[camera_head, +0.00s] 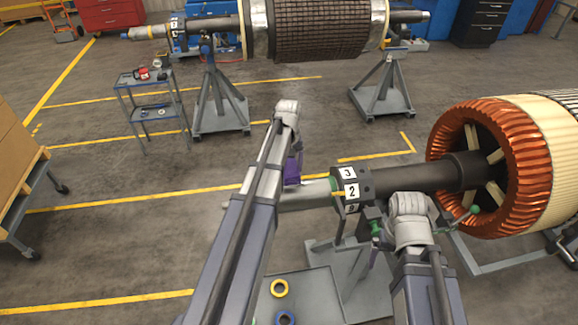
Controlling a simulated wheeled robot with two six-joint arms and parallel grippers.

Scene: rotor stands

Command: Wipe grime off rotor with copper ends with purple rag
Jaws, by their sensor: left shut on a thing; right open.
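The rotor with copper ends (511,150) lies at the right, its copper winding ring facing left and its far side cut off by the picture edge. Its dark shaft (415,177) runs left to a lighter shaft end (305,195). My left gripper (291,152) is shut on the purple rag (293,170), just above the lighter shaft end; whether the rag touches the shaft I cannot tell. My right gripper (408,222) is open, in front of and below the dark shaft, its fingers mostly hidden by its wrist. Grime is not clearly visible.
A stand block with number labels (351,190) carries the shaft. Another rotor (315,28) rests on stands behind. A small cart (150,103) and boxes (15,150) stand left.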

